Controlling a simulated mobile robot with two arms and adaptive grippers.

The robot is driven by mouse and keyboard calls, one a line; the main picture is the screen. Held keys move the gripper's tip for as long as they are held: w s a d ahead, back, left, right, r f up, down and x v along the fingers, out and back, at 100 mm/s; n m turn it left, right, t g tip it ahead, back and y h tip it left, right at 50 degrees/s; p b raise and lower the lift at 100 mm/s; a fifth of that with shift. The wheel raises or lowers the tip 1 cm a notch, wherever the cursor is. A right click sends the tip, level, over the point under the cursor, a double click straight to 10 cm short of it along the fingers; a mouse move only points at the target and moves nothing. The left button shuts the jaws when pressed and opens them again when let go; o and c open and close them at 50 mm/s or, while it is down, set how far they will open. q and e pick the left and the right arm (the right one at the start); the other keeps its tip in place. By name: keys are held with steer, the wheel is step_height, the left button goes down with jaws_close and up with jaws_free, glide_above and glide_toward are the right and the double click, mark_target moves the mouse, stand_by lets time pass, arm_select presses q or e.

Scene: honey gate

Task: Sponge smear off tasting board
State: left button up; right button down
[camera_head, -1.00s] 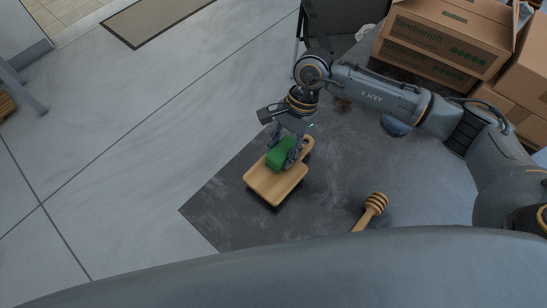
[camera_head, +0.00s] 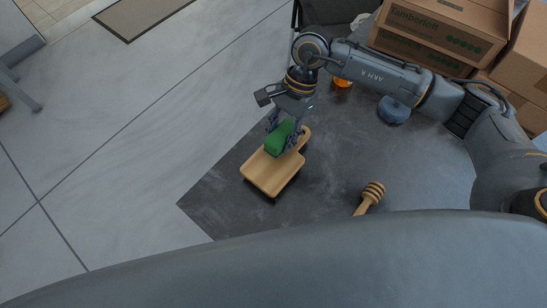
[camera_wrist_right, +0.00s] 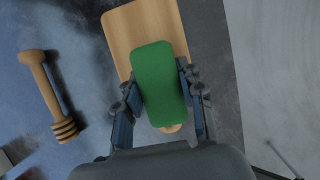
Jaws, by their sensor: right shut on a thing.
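The tasting board (camera_head: 272,176) is a light wooden paddle with a short handle, lying on the dark tabletop. A green sponge (camera_head: 279,137) is over the board's handle-side part. My right gripper (camera_head: 285,141) is shut on the sponge, with a finger on each side. The right wrist view shows the sponge (camera_wrist_right: 160,85) between the fingers and the board (camera_wrist_right: 137,27) beneath it. I cannot tell whether the sponge touches the board. No smear shows on the visible wood; the part under the sponge is hidden. My left gripper is not in view.
A wooden honey dipper (camera_head: 370,196) lies to the right of the board, clear of it. A blue-grey rounded thing (camera_head: 393,110) and an orange jar (camera_head: 343,82) stand farther back. Cardboard boxes (camera_head: 443,29) are at the back right. The table edge is close on the board's left.

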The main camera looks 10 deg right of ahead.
steer(key=shift+r, duration=0.15)
steer(key=shift+r+p, duration=0.95)
steer(key=shift+r, duration=1.4)
